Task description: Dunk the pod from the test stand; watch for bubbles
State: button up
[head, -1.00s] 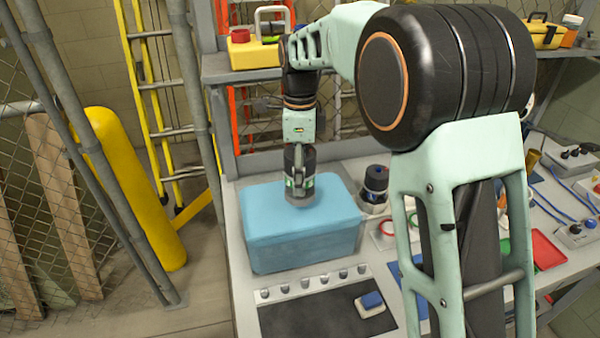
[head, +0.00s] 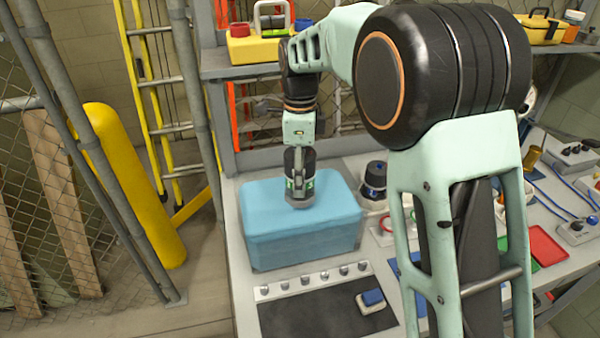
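My gripper (head: 299,183) points straight down over the pale blue tank (head: 300,250), near the middle of its top. A dark, round pod with a grey lower end (head: 300,200) sits between the fingers, which appear shut on it. The pod is upright, and its lower end meets the blue surface in the tank; how deep it reaches is not clear. No bubbles can be made out. To the right of the tank, a dark cylinder with a blue band (head: 375,178) stands upright on a pale base; I cannot tell whether this is the test stand.
A dark mat (head: 325,318) with a blue-topped block (head: 371,299) lies in front of the tank, behind it a row of small knobs (head: 310,281). A shelf with a yellow control box (head: 262,50) is above. My arm hides much of the bench's right side.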

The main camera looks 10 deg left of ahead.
dwell(0.3)
jog(key=shift+f+b, duration=0.45)
jog(key=shift+f, duration=0.35)
jog(key=shift+f, duration=0.1)
jog(key=shift+f+b, duration=0.45)
jog(key=shift+f, duration=0.35)
jog(key=shift+f, duration=0.1)
jog(key=shift+f+b, duration=0.45)
jog(key=shift+f, duration=0.35)
jog(key=shift+f, duration=0.1)
jog(key=shift+f+b, duration=0.45)
jog(key=shift+f, duration=0.4)
